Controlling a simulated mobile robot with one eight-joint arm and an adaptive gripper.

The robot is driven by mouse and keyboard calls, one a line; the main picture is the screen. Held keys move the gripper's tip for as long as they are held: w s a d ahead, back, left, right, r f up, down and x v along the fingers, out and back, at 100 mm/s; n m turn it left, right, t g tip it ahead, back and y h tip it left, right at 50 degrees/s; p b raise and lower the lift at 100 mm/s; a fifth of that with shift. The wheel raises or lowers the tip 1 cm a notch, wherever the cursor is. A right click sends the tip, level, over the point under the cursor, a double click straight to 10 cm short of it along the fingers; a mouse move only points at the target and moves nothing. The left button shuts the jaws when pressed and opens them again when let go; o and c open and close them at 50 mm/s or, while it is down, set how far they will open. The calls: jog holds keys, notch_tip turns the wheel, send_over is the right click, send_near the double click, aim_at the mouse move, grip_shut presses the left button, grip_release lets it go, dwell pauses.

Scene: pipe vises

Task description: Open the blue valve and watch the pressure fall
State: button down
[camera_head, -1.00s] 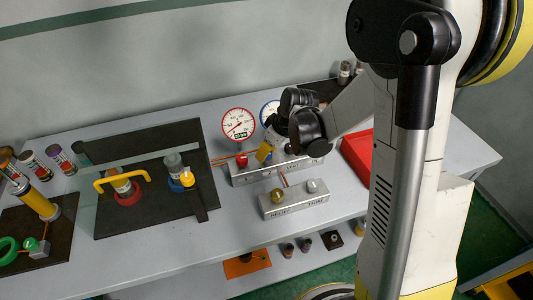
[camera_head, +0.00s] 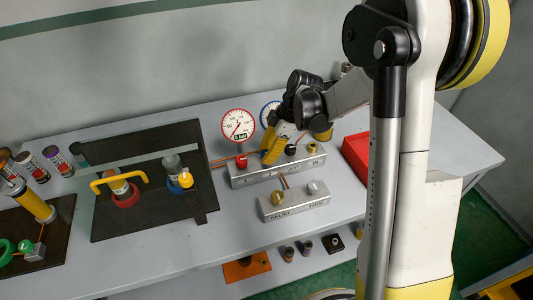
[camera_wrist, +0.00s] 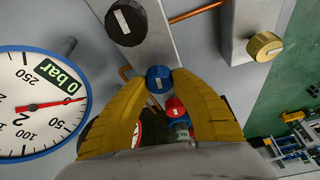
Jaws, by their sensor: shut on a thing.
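My gripper (camera_wrist: 160,86) has its two yellow fingers on either side of the blue valve knob (camera_wrist: 159,79) in the wrist view, shut on it. In the head view my gripper (camera_head: 268,158) reaches down to the metal valve block (camera_head: 240,181) and hides the blue knob. A red knob (camera_head: 242,161) is just left of my fingers; it also shows between them in the wrist view (camera_wrist: 174,106). The blue-rimmed gauge (camera_wrist: 40,112) reads 0 bar on its display. The red-rimmed gauge (camera_head: 238,126) appears to show 0 bar too.
A black knob (camera_wrist: 126,22) sits on the same block. A second block (camera_head: 290,205) with a brass knob (camera_head: 277,196) and a silver knob stands in front. A red tray (camera_head: 357,153) is to the right. A dark board (camera_head: 150,215) with a yellow handle lies left.

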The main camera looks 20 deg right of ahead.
jog(key=shift+n, duration=0.4)
jog(key=c, duration=1)
grip_release()
jog(key=shift+c, duration=0.2)
jog(key=v, duration=1.2)
jog(key=shift+w+a, duration=0.1)
jog(key=s+a+r+m+t+h, duration=0.2)
jog(key=s+m+t, duration=0.1)
jog(key=s+m, duration=0.5)
jog(key=s+a+r+m+t+h, duration=0.2)
jog(key=s+m+t, duration=0.1)
jog(key=s+m, duration=0.5)
jog(key=s, duration=0.3)
jog(key=shift+s+a+r+m+h, duration=0.25)
jog(key=shift+m+h, duration=0.05)
